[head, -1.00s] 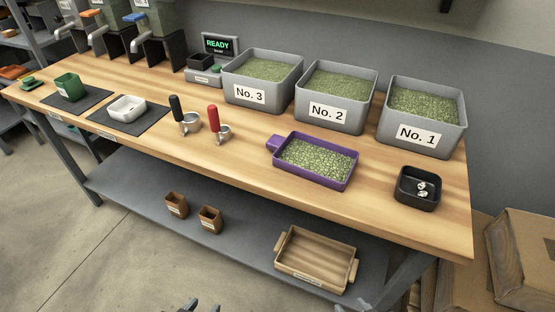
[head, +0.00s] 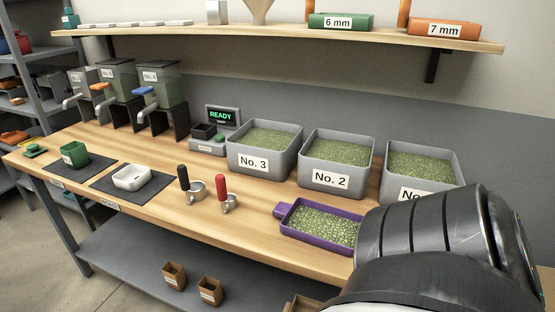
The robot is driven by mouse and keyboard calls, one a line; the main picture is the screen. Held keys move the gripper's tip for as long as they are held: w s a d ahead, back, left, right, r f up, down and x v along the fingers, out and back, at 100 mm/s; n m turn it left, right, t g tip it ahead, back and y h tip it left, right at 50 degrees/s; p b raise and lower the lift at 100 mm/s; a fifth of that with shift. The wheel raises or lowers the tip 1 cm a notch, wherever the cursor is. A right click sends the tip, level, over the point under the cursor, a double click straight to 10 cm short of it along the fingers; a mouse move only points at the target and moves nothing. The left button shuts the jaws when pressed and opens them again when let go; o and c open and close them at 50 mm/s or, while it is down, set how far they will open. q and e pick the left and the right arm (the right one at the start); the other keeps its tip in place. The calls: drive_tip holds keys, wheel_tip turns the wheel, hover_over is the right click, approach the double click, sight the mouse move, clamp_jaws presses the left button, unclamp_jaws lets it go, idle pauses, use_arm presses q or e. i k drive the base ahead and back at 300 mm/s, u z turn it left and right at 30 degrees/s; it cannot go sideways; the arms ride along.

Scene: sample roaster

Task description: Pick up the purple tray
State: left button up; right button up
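The purple tray (head: 293,233) lies on the wooden bench in front of bins No. 3 and No. 2. It is full of green beans and has a short purple handle at its left end. A dark link of my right arm covers the tray's right end. Neither of my grippers shows in the head view, so whether they are open or shut is hidden.
Grey bins No. 3 (head: 242,163), No. 2 (head: 313,179) and No. 1 (head: 388,188) stand behind the tray. Black-handled (head: 183,178) and red-handled (head: 221,187) portafilters stand left of it. A wooden shelf (head: 300,38) hangs above. Bare bench (head: 245,232) lies left of the tray.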

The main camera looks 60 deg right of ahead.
sight(334, 230)
drive_tip(key=i, duration=1.5)
drive_tip(key=z, duration=2.25)
